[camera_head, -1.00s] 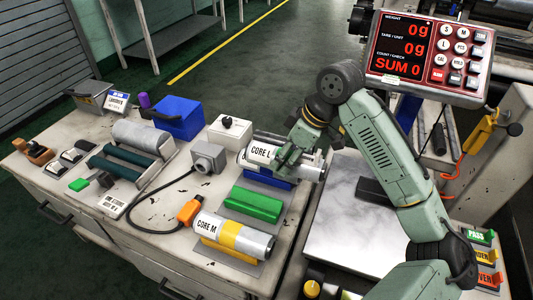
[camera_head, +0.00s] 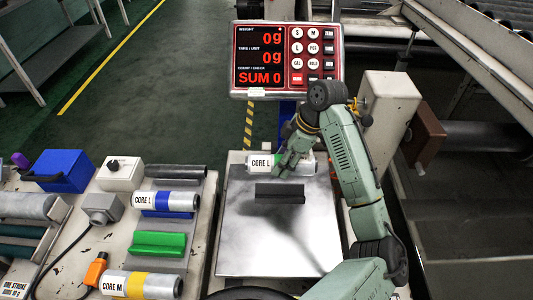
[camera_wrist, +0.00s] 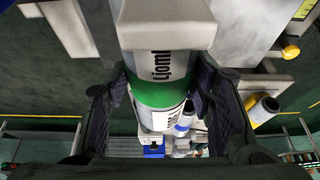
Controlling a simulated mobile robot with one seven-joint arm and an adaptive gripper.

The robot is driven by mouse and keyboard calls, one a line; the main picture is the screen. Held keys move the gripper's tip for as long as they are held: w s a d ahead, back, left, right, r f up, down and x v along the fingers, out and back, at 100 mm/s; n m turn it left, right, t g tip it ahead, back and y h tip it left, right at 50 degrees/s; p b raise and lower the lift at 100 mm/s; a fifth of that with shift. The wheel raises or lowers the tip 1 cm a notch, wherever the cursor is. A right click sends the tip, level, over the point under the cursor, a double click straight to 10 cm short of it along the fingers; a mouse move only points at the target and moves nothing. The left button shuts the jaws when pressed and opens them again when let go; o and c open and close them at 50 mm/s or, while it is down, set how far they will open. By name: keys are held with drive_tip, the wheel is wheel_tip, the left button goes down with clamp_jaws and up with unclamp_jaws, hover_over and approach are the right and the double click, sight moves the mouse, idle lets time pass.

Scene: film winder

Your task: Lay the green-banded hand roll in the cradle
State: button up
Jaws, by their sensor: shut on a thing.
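The green-banded hand roll, labelled CORE L (camera_head: 261,161), is silver-white and lies sideways in my gripper (camera_head: 287,162). A bit of green shows at its right in the head view. In the wrist view, the jaws (camera_wrist: 160,98) close on both sides of its green band (camera_wrist: 158,94). The roll appears over the far part of the bright scale plate (camera_head: 258,236); its height is unclear. A dark block (camera_head: 280,194), possibly a cradle, sits on that plate, nearer the camera than the roll. An empty green holder (camera_head: 158,245) is on the left bench.
A blue-banded CORE L roll (camera_head: 166,202) and yellow-banded CORE M roll (camera_head: 141,285) rest either side of the green holder. The red-framed display (camera_head: 286,59) stands behind the plate, reading 0g. The plate's front is clear.

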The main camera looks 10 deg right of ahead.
drive_tip(key=shift+d+f+b, duration=0.1)
drive_tip(key=shift+f+b, duration=3.7)
drive_tip(key=shift+f, duration=1.4)
drive_tip(key=o, duration=1.5)
drive_tip(key=v, duration=1.2)
drive_tip(key=shift+s, duration=0.1)
